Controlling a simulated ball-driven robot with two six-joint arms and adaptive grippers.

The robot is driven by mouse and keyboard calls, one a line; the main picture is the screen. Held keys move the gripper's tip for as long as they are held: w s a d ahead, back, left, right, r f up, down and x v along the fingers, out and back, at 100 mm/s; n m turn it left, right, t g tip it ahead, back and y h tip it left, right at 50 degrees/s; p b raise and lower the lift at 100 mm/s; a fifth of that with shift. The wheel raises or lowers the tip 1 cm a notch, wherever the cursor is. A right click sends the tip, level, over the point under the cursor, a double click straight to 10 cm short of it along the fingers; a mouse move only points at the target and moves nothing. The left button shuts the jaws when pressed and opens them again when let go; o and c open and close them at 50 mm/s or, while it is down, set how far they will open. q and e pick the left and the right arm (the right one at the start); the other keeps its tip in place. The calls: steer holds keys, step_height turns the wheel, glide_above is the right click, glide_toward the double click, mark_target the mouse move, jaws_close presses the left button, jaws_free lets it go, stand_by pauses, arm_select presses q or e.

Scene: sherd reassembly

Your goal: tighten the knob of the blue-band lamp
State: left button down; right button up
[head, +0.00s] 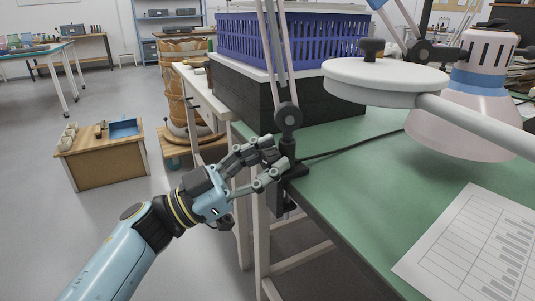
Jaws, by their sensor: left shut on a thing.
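The blue-band lamp shows its pale pink shade with a blue band (478,84) at the upper right, over the green bench. At the bench's left edge a black clamp post (288,150) carries a round dark joint (288,115), from which pale lamp arms (281,55) rise out of the picture. My left gripper (276,154) comes in from the lower left. Its fingers are shut on the knob at the left side of the post, and they mostly hide it. The arms' link to the shade is out of view. My right gripper is not in view.
A white round lamp head (385,77) with a black knob on top hangs over the green bench (345,185). A printed sheet (475,245) lies at the front right. A purple crate (290,40) sits on a dark box behind the post.

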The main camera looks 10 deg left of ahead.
arm_select(q)
steer(key=c, duration=0.9)
jaws_free()
steer(key=shift+c, duration=0.2)
steer(key=v, duration=1.2)
